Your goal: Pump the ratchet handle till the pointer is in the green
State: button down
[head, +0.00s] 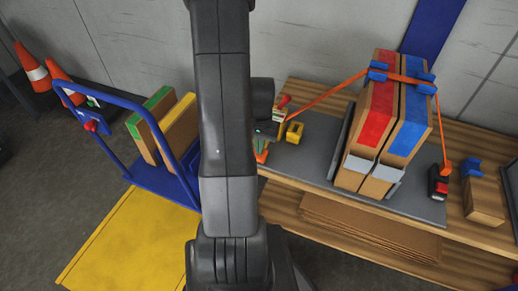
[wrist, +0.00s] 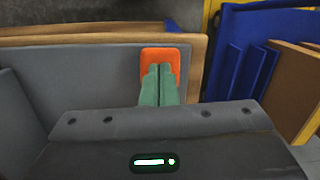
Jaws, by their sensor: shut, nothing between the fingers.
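My gripper (wrist: 160,84) has green fingers, shut with nothing between them. In the wrist view their tips overlap an orange pad (wrist: 160,54) at the grey mat's edge; I cannot tell whether they touch it. In the head view my arm hides much of this area. A small device with a red handle (head: 284,101) and coloured bands stands just right of my arm, by the left end of an orange strap (head: 330,92). The strap runs over two cartons (head: 386,125) to a red and black piece (head: 438,181). I cannot make out a pointer.
The wooden bench (head: 470,236) carries a grey mat (head: 318,150). A yellow block (head: 295,132) sits beside the red-handled device. A blue trolley (head: 150,180) with boards stands left, near a yellow floor panel (head: 130,240). Traffic cones (head: 38,74) stand at the back left.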

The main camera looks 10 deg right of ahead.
jog(key=w, duration=0.1)
jog(key=w+d, duration=0.1)
jog(key=r+p, duration=0.1)
jog(key=shift+w+d, duration=0.25)
jog(key=shift+w, duration=0.15)
notch_tip(320, 180, up, 14)
jog(key=w+p, duration=0.1)
jog(key=p, duration=0.1)
jog(key=shift+d, duration=0.3)
jog(key=shift+a+f+p, duration=0.1)
jog(key=shift+f+p, duration=0.1)
jog(key=shift+p, duration=1.15)
jog(key=shift+s+a+f+p, duration=0.25)
jog(key=shift+s+f+p, duration=0.4)
jog(key=shift+p, duration=1.3)
jog(key=shift+s+a+f+p, duration=0.35)
jog(key=shift+f+p, duration=0.35)
jog(key=shift+p, duration=1.25)
jog(key=shift+s+a+f+p, duration=0.2)
jog(key=shift+s+f+p, duration=0.45)
jog(key=shift+p, duration=1.3)
jog(key=shift+w+f, duration=0.1)
